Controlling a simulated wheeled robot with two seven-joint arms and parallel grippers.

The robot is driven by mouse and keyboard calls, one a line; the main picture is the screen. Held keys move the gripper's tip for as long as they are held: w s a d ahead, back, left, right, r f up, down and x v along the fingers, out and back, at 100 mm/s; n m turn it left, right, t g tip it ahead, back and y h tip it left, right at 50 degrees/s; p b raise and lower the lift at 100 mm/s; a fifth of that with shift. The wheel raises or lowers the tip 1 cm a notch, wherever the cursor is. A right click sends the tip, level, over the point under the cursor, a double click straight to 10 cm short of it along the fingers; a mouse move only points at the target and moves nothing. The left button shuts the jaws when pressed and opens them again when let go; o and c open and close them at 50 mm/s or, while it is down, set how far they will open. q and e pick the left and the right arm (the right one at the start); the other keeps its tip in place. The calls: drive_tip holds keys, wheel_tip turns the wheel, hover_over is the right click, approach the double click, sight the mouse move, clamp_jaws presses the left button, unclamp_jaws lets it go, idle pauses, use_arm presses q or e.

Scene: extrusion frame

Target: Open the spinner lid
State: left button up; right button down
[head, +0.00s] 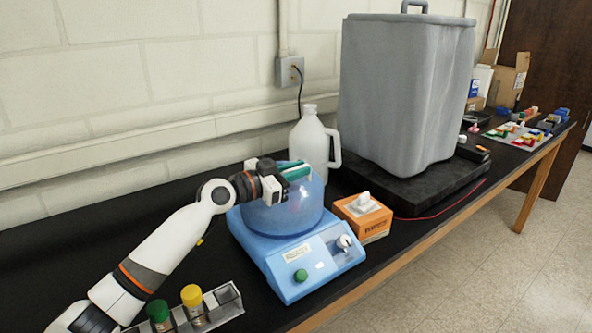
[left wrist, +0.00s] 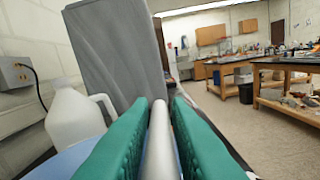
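The spinner (head: 325,262) is a light blue machine on the black bench, with a green button and a pale knob on its sloped front. Its translucent blue lid (head: 285,213) sits over the bowl and looks closed. My left gripper (head: 296,171) is at the top of the lid. In the left wrist view its green fingers stand close on both sides of a pale rod-like handle (left wrist: 160,140), with no clear gap. The handle is hidden by the gripper in the head view. My right gripper is not in view.
A white jug (head: 309,140) stands behind the spinner, and an orange tissue box (head: 363,222) is close to its right. A large grey container (head: 400,95) is further right. A tube rack (head: 225,303) with green- and yellow-capped tubes is at the front left, below my arm.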

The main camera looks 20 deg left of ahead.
use_arm(q)
clamp_jaws()
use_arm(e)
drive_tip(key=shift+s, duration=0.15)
use_arm(q)
drive_tip(key=shift+r, duration=0.1)
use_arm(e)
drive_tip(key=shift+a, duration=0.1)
